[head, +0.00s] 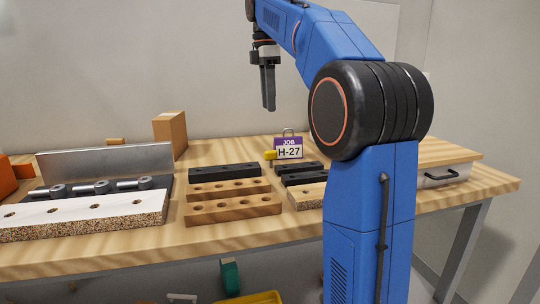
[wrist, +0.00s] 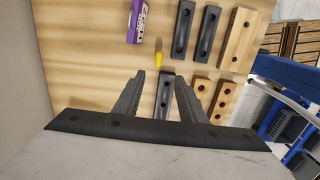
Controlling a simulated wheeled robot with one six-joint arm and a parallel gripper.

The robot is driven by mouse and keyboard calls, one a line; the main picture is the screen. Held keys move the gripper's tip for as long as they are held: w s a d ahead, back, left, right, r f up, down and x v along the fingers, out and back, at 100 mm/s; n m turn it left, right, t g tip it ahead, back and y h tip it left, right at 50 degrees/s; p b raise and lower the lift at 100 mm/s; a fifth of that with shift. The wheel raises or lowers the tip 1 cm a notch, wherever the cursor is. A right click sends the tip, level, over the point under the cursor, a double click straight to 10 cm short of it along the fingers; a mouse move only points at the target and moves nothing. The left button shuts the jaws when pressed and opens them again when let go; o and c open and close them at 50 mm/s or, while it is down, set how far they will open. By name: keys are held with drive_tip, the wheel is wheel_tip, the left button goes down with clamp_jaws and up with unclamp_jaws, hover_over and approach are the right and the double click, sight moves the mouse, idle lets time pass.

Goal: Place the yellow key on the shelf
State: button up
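The yellow key (head: 270,155) is a small yellow piece on the wooden workbench, just left of a purple and white tag marked H-27. In the wrist view, the yellow key (wrist: 158,57) shows beyond my fingertips, roughly midway between them. My gripper (head: 268,107) is above the bench and clear of the key. In the wrist view, my gripper (wrist: 159,77) has its two dark fingers apart, with nothing held between them. I cannot clearly make out a shelf; the area under the bench is only partly visible.
The H-27 tag (head: 288,148) stands close to the key. Drilled wooden blocks (head: 232,206) and black blocks (head: 224,171) lie nearby. A metal angle fixture (head: 105,162) and a white-faced chipboard panel (head: 85,213) are at left. A yellow bin (head: 262,297) is below the bench.

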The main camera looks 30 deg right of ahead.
hover_over(271, 159)
drive_tip(key=shift+y, duration=0.3)
drive_tip(key=f, duration=1)
drive_tip(key=shift+w+d+f, duration=0.2)
drive_tip(key=shift+w, duration=0.15)
drive_tip(key=shift+w+d+f, duration=0.1)
drive_tip(key=shift+d+f, duration=0.05)
drive_tip(key=shift+f, duration=2.8)
clamp_jaws()
